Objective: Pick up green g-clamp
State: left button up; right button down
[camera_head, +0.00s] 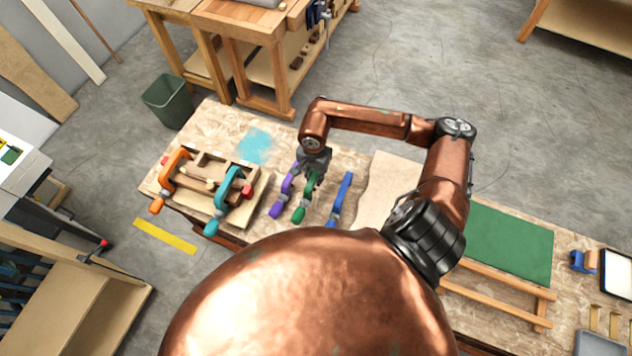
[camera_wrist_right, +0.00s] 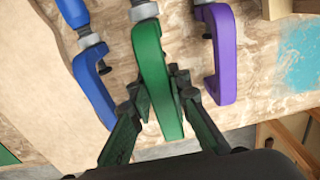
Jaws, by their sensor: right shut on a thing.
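The green g-clamp (camera_head: 301,207) lies on the workbench between a purple clamp (camera_head: 283,196) and a blue clamp (camera_head: 340,197). My right gripper (camera_head: 313,172) reaches down over its far end. In the right wrist view the green g-clamp (camera_wrist_right: 151,75) runs between the two fingers of my right gripper (camera_wrist_right: 160,90), which is shut on its frame. The purple clamp (camera_wrist_right: 219,55) and blue clamp (camera_wrist_right: 90,82) lie on either side, apart from the fingers. I cannot tell whether the green g-clamp is off the bench. My left gripper is not in view.
An orange clamp (camera_head: 170,175) and a teal clamp (camera_head: 224,198) hold a wooden assembly at the left of the bench. A green mat (camera_head: 510,245) lies to the right. A bin (camera_head: 168,100) stands beyond the bench. My copper arm hides the bench's near middle.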

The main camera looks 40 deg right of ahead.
aim_at(307, 184)
jog(key=a+r, duration=0.2)
jog(key=s+a+r, duration=0.1)
jog(key=a+r, duration=0.1)
jog(key=shift+r+b, duration=0.15)
jog(key=shift+b, duration=0.25)
jog(key=s+a+r, duration=0.3)
jog(key=a+r, duration=0.5)
jog(key=r, duration=0.2)
jog(key=shift+a+r, duration=0.15)
jog(key=shift+a, duration=0.15)
